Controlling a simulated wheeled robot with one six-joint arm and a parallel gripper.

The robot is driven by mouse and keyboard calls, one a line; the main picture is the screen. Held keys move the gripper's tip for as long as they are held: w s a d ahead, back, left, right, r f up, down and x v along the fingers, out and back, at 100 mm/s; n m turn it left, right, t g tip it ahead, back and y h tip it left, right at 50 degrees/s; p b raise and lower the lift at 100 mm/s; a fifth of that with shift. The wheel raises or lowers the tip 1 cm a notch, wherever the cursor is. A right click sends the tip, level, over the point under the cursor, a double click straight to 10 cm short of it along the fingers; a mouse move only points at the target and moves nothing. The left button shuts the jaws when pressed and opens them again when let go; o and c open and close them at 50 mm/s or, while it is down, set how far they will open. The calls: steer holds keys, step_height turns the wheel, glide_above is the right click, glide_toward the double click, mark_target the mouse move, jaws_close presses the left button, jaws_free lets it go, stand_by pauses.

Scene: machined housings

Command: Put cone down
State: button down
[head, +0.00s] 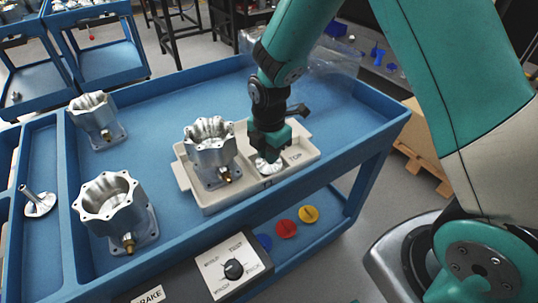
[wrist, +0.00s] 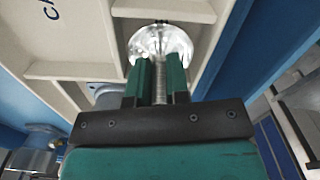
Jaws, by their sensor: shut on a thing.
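My gripper (head: 268,148) is shut on the stem of a shiny metal cone (head: 265,167), over the right compartment of a beige tray (head: 213,196). In the wrist view, the cone's round flared end (wrist: 160,40) lies just beyond the green fingers (wrist: 160,80), with the thin stem between them. The cone is low over the tray floor; I cannot tell if it touches. A second metal cone (head: 39,205) lies with its stem tilted up in the cart's left compartment.
A metal housing (head: 210,150) stands in the tray, left of my gripper. Two more housings (head: 97,118) (head: 112,205) stand on the blue cart (head: 165,110). A clear plastic bin (head: 335,70) sits behind my gripper. The cart top behind the tray is bare.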

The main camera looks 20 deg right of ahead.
steer(key=shift+f, duration=0.5)
steer(key=shift+f, duration=0.1)
steer(key=c, duration=1.1)
jaws_free()
step_height(320, 180, up, 11)
steer(key=shift+s+r, duration=0.1)
steer(key=shift+r, duration=0.6)
steer(key=s+a+r+m+y, duration=0.2)
steer(key=s+r+m, duration=0.3)
steer(key=s, duration=0.6)
steer(key=s+a+r+m+y, duration=0.2)
steer(key=s+r+m, duration=0.3)
steer(key=s+m, duration=0.5)
steer(key=shift+s+a+r+m, duration=0.3)
steer(key=shift+s+r, duration=0.05)
steer(key=shift+s, duration=0.1)
